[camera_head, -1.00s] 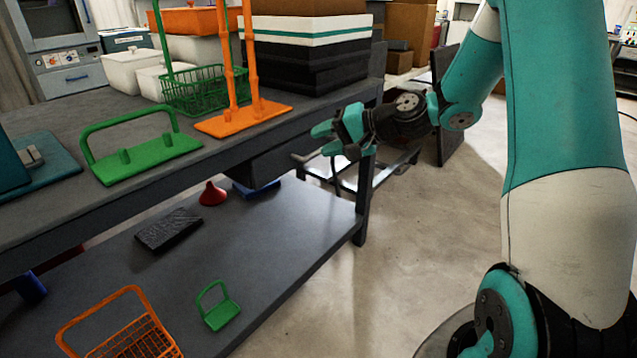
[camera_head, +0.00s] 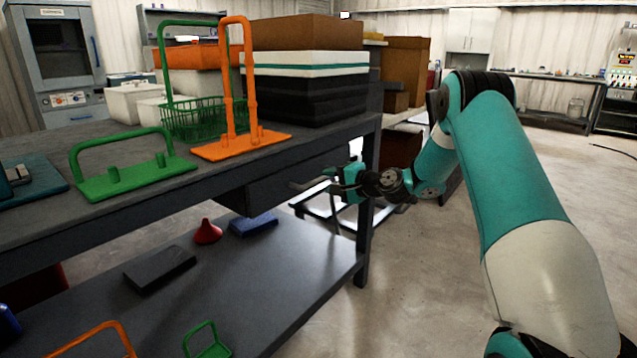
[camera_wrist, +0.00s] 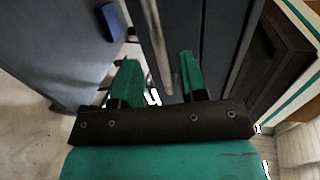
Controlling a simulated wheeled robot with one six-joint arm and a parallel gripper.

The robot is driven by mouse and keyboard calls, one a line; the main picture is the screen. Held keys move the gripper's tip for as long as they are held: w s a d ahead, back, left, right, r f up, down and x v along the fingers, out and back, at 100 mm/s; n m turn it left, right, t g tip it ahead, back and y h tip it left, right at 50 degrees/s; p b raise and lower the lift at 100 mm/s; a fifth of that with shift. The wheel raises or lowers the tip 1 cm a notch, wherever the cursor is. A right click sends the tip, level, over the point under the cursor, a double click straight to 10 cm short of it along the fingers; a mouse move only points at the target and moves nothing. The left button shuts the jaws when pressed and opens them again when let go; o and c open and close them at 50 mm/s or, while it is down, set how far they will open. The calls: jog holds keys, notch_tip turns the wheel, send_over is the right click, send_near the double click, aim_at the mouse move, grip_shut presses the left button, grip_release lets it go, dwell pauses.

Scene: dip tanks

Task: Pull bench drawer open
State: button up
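The bench drawer (camera_head: 285,188) is a dark grey box front under the right end of the bench top (camera_head: 225,170). It looks shut, though my gripper covers part of it. A thin pale bar, seemingly its handle (camera_head: 303,185), runs along the front. In the wrist view the drawer front (camera_wrist: 192,35) is a dark panel, and the handle (camera_wrist: 156,45) is a long light bar running in between my fingers. My gripper (camera_head: 333,182) is at the drawer's right part. The wrist view shows its teal fingers (camera_wrist: 160,75) apart, one on each side of the bar, with no clear contact.
A bench leg (camera_head: 362,240) stands just below my gripper. The lower shelf (camera_head: 290,270) holds a red funnel (camera_head: 207,233), a blue block (camera_head: 253,224) and a dark slab (camera_head: 160,268). Floor (camera_head: 430,270) in front is clear.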

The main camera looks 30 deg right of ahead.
aim_at(320, 180)
jog(key=x, duration=0.5)
jog(key=shift+r, duration=0.1)
grip_shut()
